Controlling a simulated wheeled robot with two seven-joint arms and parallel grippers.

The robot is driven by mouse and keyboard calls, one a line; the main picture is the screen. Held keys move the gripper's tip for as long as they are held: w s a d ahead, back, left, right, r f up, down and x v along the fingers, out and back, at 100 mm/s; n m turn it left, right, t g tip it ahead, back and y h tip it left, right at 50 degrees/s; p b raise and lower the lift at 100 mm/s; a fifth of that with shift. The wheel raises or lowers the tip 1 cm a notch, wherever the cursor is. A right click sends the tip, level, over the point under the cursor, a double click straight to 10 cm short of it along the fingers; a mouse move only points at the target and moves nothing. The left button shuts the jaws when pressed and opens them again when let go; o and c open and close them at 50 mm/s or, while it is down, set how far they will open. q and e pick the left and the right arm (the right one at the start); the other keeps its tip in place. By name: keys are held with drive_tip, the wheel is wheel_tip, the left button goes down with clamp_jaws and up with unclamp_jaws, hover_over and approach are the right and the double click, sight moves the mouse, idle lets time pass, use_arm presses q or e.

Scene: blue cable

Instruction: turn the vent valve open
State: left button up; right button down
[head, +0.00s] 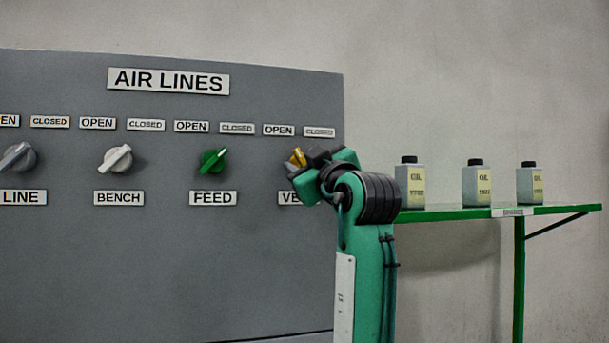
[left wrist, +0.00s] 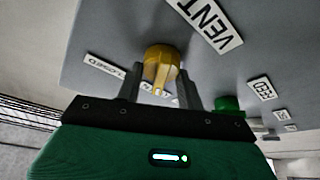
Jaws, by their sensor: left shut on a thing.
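The vent valve is a yellow knob (head: 296,160) at the right end of the grey panel, above the partly hidden VENT label (head: 288,198) and below its OPEN (head: 278,130) and CLOSED (head: 319,132) labels. My left gripper (head: 307,161) reaches it from the right and covers much of it, so I cannot tell the handle's exact angle. In the left wrist view the yellow knob (left wrist: 162,62) sits between the two dark fingers of my left gripper (left wrist: 160,88), which is shut on it. My right gripper is not in view.
To the left on the panel (head: 170,270) are the green FEED knob (head: 213,160), the white BENCH knob (head: 116,159) and a grey knob (head: 18,158). A green shelf (head: 450,214) with three oil cans (head: 476,184) stands right of my arm.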

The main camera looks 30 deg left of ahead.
use_arm(q)
drive_tip(key=shift+n+g, duration=0.8)
drive_tip(key=shift+n, duration=0.9)
drive_tip(key=shift+n+b, duration=0.3)
drive_tip(key=o, duration=1)
